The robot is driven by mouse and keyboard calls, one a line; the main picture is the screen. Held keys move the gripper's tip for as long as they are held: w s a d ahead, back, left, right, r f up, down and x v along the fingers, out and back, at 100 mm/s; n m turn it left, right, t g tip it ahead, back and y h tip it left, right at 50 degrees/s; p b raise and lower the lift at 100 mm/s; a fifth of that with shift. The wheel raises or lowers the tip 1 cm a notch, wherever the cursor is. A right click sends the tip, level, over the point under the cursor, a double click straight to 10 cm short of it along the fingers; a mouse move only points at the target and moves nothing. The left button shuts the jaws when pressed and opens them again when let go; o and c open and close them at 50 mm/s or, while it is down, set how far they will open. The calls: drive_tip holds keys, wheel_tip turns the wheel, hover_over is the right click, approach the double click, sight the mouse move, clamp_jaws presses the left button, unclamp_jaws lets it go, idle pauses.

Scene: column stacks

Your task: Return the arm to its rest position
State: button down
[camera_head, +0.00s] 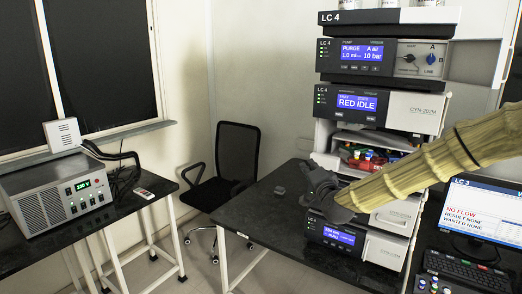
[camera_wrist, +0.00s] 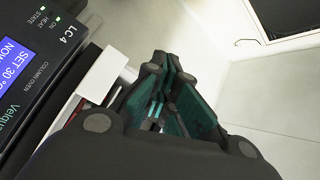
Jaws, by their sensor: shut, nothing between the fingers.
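My arm, in a ribbed tan sleeve, reaches in from the right in the head view. My dark gripper (camera_head: 312,172) is at its end, in front of the LC 4 instrument stack (camera_head: 368,103). In the wrist view the gripper fingers (camera_wrist: 168,95), with teal pads, are close together and hold nothing. The column oven front (camera_wrist: 40,45) of the stack shows at the left of that view, close beside the gripper. The sleeve and gripper hide part of the stack's lower units in the head view.
A monitor (camera_head: 484,212) and keyboard (camera_head: 463,270) are at the lower right, below my arm. A black chair (camera_head: 236,155) stands behind. A grey box (camera_head: 62,190) sits on the left table.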

drive_tip(key=s+a+f+n+g, duration=0.1)
drive_tip(key=s+f+n+g, duration=0.15)
drive_tip(key=s+f, duration=0.75)
drive_tip(key=s+a+f+n+g, duration=0.1)
drive_tip(key=s+f+g, duration=0.35)
drive_tip(key=f, duration=1.15)
drive_tip(key=s+a+f+n+g, duration=0.1)
drive_tip(key=s+f+n+g, duration=0.1)
drive_tip(key=s+f, duration=0.75)
drive_tip(key=s+d+f+n+g+h, duration=0.1)
drive_tip(key=s+d+f+g, duration=0.2)
drive_tip(key=s, duration=0.9)
drive_tip(key=s+d+f+n+g+h, duration=0.1)
drive_tip(key=s+d+f+n+g, duration=0.1)
drive_tip(key=s+f, duration=0.7)
drive_tip(key=s+d+f+n+g+h, duration=0.1)
drive_tip(key=s+d+f+g, duration=0.3)
drive_tip(key=s, duration=1.2)
wheel_tip(320, 180, down, 3)
drive_tip(key=shift+s+d+n+h, duration=0.25)
drive_tip(key=shift+d+n+h, duration=0.05)
drive_tip(key=shift+n, duration=0.15)
drive_tip(key=shift+w, duration=0.1)
